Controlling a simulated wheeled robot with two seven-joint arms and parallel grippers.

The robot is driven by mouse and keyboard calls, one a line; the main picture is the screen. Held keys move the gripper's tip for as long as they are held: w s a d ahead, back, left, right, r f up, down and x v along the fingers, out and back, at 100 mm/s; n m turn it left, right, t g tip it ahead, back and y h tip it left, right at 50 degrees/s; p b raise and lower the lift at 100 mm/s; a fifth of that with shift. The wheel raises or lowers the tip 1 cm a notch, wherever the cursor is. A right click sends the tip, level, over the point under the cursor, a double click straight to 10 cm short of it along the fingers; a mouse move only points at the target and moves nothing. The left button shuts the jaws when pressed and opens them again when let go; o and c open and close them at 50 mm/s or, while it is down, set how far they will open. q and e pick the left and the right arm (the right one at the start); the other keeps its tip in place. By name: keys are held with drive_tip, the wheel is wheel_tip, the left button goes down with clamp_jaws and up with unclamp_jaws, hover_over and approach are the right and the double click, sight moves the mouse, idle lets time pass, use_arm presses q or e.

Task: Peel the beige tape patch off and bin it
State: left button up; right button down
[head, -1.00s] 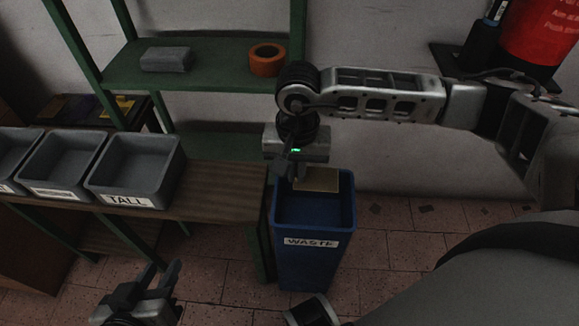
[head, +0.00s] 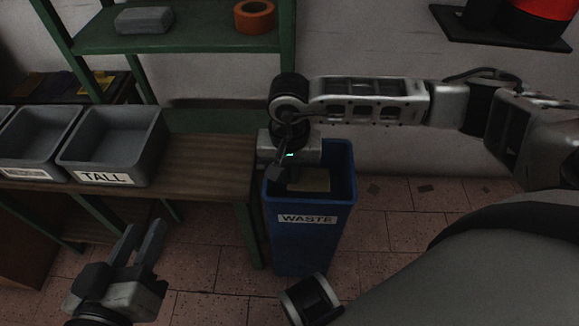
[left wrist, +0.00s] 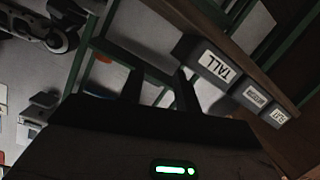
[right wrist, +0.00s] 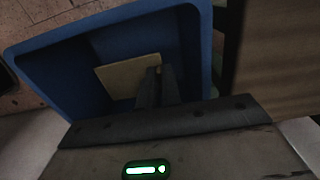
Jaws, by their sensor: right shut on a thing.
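The beige tape patch (head: 308,181) is a flat square held at the mouth of the blue waste bin (head: 307,218), which is labelled WASTE. My right gripper (head: 288,180) points down over the bin and is shut on the patch's edge. In the right wrist view the patch (right wrist: 128,76) sticks out from the closed fingertips (right wrist: 158,72), framed by the bin's rim (right wrist: 90,28). My left gripper (head: 141,243) is empty, with its fingers apart, at the lower left, away from the bin.
A wooden bench (head: 205,165) stands left of the bin, bearing grey trays, one labelled TALL (head: 112,145). A green shelf (head: 190,38) behind holds an orange tape roll (head: 255,16) and a grey block (head: 144,20). Tiled floor lies right of the bin.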

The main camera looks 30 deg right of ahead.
wheel_tip(320, 180, down, 3)
drive_tip(key=shift+r+b, duration=0.1)
drive_tip(key=shift+b, duration=0.65)
use_arm(q)
drive_tip(key=shift+w+d+r+n+t+h, duration=0.15)
drive_tip(key=shift+d+r+n+t+h, duration=0.1)
drive_tip(key=shift+r, duration=0.2)
drive_tip(key=shift+w+d+r+n+t+h, duration=0.15)
drive_tip(key=shift+r+n+t+h, duration=0.1)
drive_tip(key=shift+r, duration=0.2)
use_arm(e)
drive_tip(key=shift+f, duration=0.45)
drive_tip(key=c, duration=1.5)
unclamp_jaws()
drive_tip(key=o, duration=0.5)
drive_tip(key=shift+c, duration=0.2)
use_arm(q)
drive_tip(key=shift+s+f, duration=0.15)
drive_tip(key=shift+f, duration=0.05)
drive_tip(key=shift+f, duration=0.1)
use_arm(e)
drive_tip(key=shift+r, duration=0.1)
